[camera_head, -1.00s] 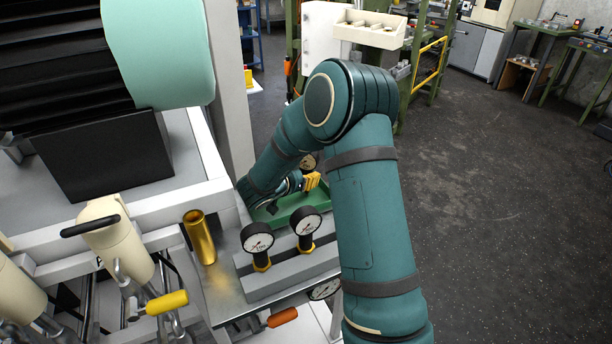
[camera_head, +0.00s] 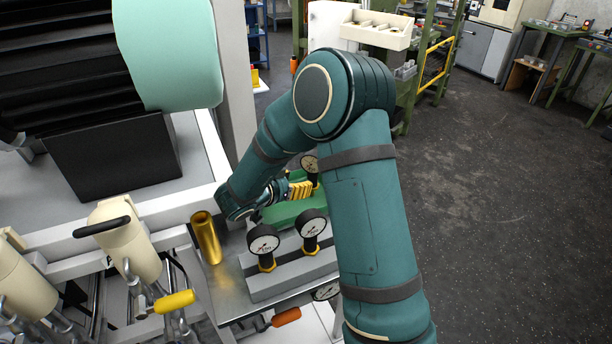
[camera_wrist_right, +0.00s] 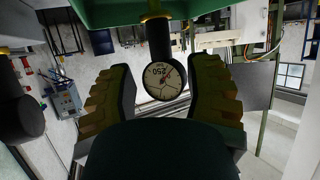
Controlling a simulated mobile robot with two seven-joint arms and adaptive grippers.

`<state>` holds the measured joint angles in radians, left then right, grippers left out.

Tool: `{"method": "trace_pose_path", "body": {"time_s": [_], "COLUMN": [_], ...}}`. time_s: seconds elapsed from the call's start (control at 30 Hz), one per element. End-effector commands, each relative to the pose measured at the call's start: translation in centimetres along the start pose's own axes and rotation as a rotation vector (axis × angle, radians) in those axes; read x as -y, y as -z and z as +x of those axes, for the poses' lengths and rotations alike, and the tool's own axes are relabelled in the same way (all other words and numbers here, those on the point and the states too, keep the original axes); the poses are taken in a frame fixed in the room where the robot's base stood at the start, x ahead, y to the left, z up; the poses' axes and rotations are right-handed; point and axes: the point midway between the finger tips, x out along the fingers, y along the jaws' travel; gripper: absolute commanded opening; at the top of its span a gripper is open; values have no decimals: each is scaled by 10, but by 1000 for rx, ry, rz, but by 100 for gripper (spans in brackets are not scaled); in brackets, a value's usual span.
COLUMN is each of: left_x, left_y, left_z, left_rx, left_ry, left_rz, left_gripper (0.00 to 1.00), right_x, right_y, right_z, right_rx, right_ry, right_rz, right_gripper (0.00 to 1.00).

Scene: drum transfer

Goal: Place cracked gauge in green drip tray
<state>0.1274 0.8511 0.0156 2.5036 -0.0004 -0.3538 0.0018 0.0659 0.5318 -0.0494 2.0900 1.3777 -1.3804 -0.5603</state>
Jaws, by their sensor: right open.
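A gauge with a white dial (camera_head: 310,163) stands upright at the green drip tray (camera_head: 284,214), beyond my fingers in the head view. In the right wrist view the gauge (camera_wrist_right: 161,78) appears upside down, with thin crack-like lines on its dial. Its brass stem meets the green surface (camera_wrist_right: 200,8) at the top. My right gripper (camera_head: 300,190) is open, with yellow ribbed fingers. In the wrist view the gauge shows between the parted fingers (camera_wrist_right: 162,95), with gaps on both sides. My left gripper is not in view.
Two upright gauges, a left one (camera_head: 263,244) and a right one (camera_head: 312,227), stand on a grey block (camera_head: 290,272) in front of the tray. A brass cylinder (camera_head: 207,238) stands left of them. Another gauge (camera_head: 325,291) is partly hidden by my arm.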

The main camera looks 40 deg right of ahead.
Motion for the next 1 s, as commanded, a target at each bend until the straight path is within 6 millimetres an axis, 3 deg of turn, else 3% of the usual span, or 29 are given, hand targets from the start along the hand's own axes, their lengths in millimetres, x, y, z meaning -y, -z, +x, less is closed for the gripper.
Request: {"method": "trace_pose_path", "body": {"time_s": [0.1,0.3,1.0], "left_x": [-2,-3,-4], "left_y": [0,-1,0], "left_z": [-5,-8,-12], "left_rx": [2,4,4], "left_ry": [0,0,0], "left_rz": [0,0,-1], "left_gripper": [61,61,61], "right_x": [0,0,0], "right_y": [1,0,4], "right_z": [-22,-41,-46], "right_rx": [0,0,0], "right_ry": [3,2,0], "right_rz": [-1,-1,-1], "right_gripper": [51,51,51]}}
